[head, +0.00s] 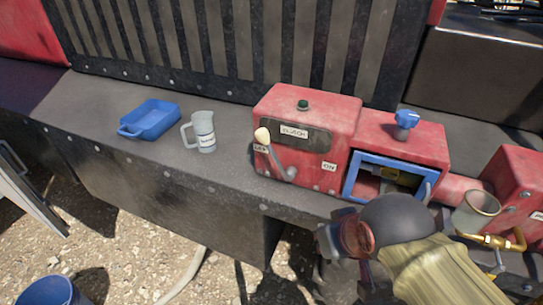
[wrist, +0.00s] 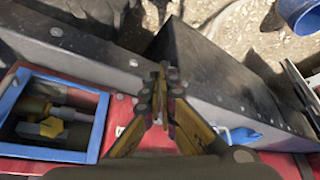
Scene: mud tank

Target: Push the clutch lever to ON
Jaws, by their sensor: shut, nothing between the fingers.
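The clutch lever (head: 276,155) is on the front of a red box (head: 305,110) in the head view. Its cream knob is up at the left, beside a small label that seems to read OFF. The ON label (head: 329,167) is to the right of the lever's pivot. A CLUTCH plate (head: 294,131) is above the lever. My gripper (head: 328,243) is in front of and below the box, to the right of the lever and apart from it. In the wrist view my gripper (wrist: 163,70) is shut and empty; I cannot make out the lever there.
A blue-framed opening (head: 350,180) and a blue valve knob (head: 407,118) are right of the lever. A blue tray (head: 150,119) and a measuring jug (head: 204,132) stand on the ledge at left. A metal cup (head: 475,212) is at right. A blue bucket (head: 52,291) is on the ground.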

